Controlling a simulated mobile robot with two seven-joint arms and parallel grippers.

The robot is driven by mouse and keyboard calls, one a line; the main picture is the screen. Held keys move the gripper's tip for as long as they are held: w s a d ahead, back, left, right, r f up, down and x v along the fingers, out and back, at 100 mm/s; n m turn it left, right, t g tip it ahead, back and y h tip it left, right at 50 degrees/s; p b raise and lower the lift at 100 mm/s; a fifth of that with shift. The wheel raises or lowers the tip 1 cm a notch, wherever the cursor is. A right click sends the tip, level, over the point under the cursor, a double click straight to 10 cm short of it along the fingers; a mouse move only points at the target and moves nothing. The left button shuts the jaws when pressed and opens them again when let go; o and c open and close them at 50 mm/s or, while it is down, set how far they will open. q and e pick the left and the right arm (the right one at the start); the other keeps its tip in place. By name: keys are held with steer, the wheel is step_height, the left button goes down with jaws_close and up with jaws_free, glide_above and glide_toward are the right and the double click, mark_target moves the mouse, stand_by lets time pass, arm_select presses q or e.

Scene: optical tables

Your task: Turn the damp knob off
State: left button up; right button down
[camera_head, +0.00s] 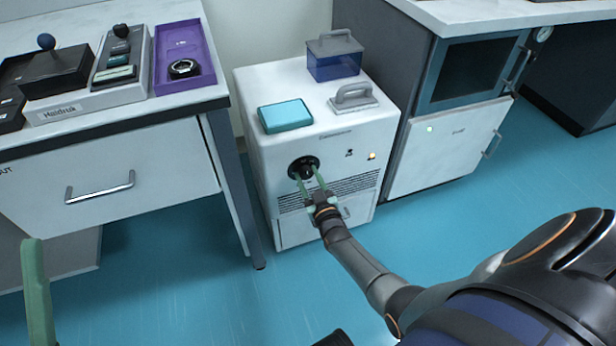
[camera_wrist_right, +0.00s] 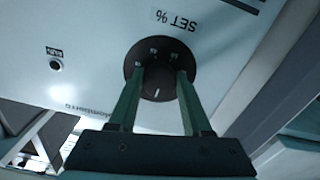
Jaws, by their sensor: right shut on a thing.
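The damp knob (camera_head: 303,167) is a round black dial on the front of a white cabinet (camera_head: 262,185). In the right wrist view the knob (camera_wrist_right: 157,88) shows a white pointer line and small numbers around it, with a "SET %" label (camera_wrist_right: 174,20) on the panel close by. My right gripper (camera_head: 309,176) reaches the knob from the front, and its two green fingers (camera_wrist_right: 157,90) are shut on the knob's sides. At the left edge of the head view one green finger of my left gripper (camera_head: 38,292) shows; its jaw opening is out of sight.
On the cabinet top are a blue-lidded box (camera_head: 285,115), a clear blue container (camera_head: 335,60) and a grey handled lid (camera_head: 353,96). A small black switch and a lit orange lamp (camera_head: 372,156) are right of the knob.

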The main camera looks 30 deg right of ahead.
stand_by(0.5)
steer(key=shift+c, duration=1.7)
jaws_free()
arm_select(q)
steer(key=shift+m, duration=0.3)
steer(key=r+p, duration=0.4)
steer(key=shift+s+a+r, duration=0.1)
steer(key=shift+a+r, duration=0.1)
steer(key=shift+r, duration=0.05)
arm_select(e)
steer(key=v, duration=1.2)
steer(key=shift+s+a, duration=0.15)
steer(key=shift+s, duration=0.1)
